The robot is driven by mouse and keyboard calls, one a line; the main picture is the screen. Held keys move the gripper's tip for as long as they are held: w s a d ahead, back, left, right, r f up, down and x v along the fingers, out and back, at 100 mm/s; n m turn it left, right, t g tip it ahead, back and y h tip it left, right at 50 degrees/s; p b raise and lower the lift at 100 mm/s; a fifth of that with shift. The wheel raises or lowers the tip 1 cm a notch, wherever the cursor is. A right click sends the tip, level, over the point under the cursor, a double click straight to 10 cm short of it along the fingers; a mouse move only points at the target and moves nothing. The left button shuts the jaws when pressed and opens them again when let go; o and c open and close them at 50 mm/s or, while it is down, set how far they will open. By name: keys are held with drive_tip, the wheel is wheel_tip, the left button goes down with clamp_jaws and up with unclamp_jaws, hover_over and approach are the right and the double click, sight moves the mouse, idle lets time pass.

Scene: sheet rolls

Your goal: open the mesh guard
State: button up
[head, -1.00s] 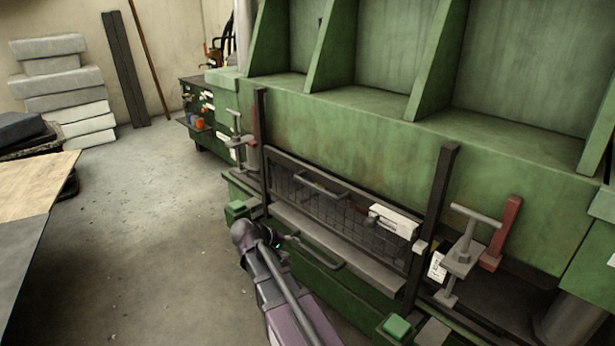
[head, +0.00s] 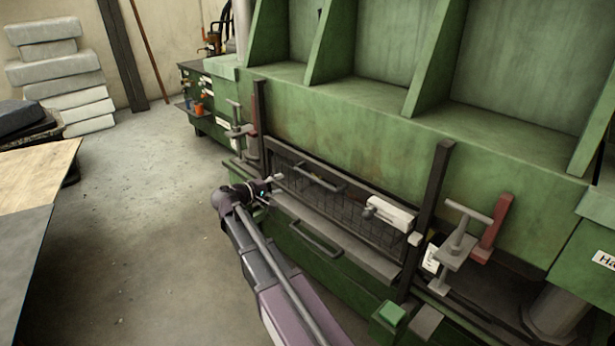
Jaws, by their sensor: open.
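The mesh guard (head: 352,216) is a dark framed wire panel in the front of the green machine, between two dark upright rails. It looks closed, standing across the opening. A grey bar handle (head: 318,178) is on its upper left part, and a white box (head: 391,212) sits at its right. My gripper (head: 277,179) is open at the left end of the guard, just left of the handle. It holds nothing, and I cannot tell whether it touches the guard. My wrist hides part of the lower left of the machine front.
A grey ledge (head: 340,238) and a lower bar handle (head: 314,240) lie below the guard. Clamps with T-handles (head: 459,239) flank the rails. A wooden-topped table (head: 38,170) stands at left. The concrete floor (head: 140,215) between is clear.

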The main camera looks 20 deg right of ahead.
sight(307, 176)
drive_tip(key=shift+d, duration=0.1)
drive_tip(key=b+x, duration=0.2)
drive_tip(key=x, duration=1.1)
drive_tip(key=shift+w+d+b, duration=0.1)
drive_tip(key=shift+d+b, duration=0.2)
drive_tip(key=shift+b, duration=0.1)
